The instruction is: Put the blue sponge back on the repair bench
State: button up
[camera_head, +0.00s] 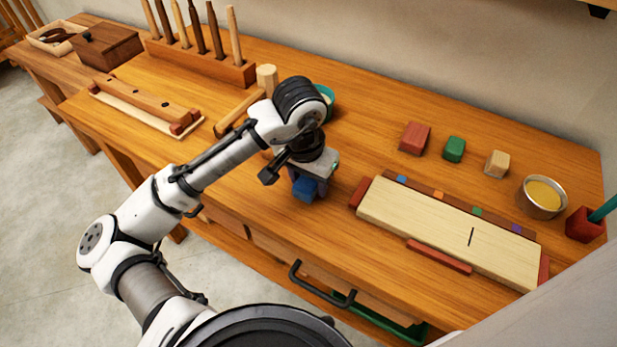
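The blue sponge (305,189) is a small blue block at the fingertips of my gripper (309,183), over the front middle of the wooden repair bench (345,145). My gripper points down, and its fingers are at the sponge, which is partly hidden by them. I cannot tell whether the fingers press on the sponge or stand open around it. I also cannot tell whether the sponge touches the bench top or is held just above it.
A pale board (440,225) with red end blocks lies to the right. Red (414,138), green (454,149) and tan (497,163) blocks stand behind it, near a metal tin (542,197). A mallet (240,112) and tool rack (200,62) are left. An open drawer (350,290) juts out in front.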

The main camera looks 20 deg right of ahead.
aim_at(305, 185)
jog(key=shift+o, duration=1.2)
notch_tip(305, 185, up, 12)
jog(key=a, duration=0.1)
jog(key=shift+s, duration=0.45)
jog(key=shift+r, duration=0.1)
